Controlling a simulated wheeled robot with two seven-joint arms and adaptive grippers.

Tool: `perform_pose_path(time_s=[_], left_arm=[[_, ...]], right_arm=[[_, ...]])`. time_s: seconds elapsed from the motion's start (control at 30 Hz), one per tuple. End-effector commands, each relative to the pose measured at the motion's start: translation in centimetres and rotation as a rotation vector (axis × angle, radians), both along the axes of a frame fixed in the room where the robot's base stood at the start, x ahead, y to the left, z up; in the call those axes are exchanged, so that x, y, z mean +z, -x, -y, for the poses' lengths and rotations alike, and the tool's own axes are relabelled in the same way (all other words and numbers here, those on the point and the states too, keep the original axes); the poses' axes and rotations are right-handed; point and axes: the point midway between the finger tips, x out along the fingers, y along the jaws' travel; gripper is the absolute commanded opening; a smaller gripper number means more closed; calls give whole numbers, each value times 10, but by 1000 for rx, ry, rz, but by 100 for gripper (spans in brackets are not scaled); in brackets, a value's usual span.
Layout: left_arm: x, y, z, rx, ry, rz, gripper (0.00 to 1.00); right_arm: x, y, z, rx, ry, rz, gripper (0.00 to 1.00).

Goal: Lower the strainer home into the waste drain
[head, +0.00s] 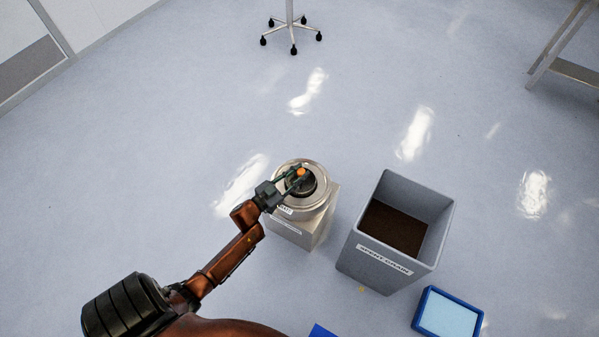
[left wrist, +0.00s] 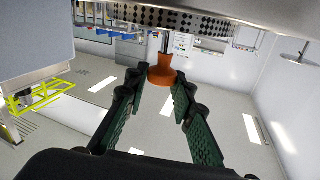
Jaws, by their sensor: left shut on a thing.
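The waste drain (head: 321,203) shows in the head view as a round steel rim on a square, labelled pedestal. My left gripper (head: 299,177) is over its opening and shut on the strainer's orange knob (head: 301,172). In the left wrist view the orange knob (left wrist: 166,74) sits between the green fingers of my left gripper (left wrist: 160,85). A metal stem joins it to a perforated band of the strainer (left wrist: 190,20) at the top. The gripper partly covers the dark opening, so I cannot tell how deep the strainer sits. My right gripper is not in view.
A grey bin (head: 355,240) labelled spent grain, with brown matter inside, stands close on the right. A blue-rimmed tray (head: 448,313) lies at the lower right. A wheeled stand (head: 291,25) is at the back.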

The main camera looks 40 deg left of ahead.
Motion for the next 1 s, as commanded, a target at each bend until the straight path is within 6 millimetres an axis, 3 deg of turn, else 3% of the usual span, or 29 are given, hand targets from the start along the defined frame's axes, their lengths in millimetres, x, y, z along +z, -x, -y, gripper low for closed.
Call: perform_pose_path(time_s=[0.3,0.33,0.57,0.87,1.0], left_arm=[[-6,0,0,0,0,2,0],[-6,0,0,0,0,0,23],[-6,0,0,0,0,0,39],[-5,0,0,0,0,0,40],[7,0,0,1,-1,3,40]], right_arm=[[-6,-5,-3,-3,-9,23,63],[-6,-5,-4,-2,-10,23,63],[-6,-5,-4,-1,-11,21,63],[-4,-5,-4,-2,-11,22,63],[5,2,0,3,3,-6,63]])
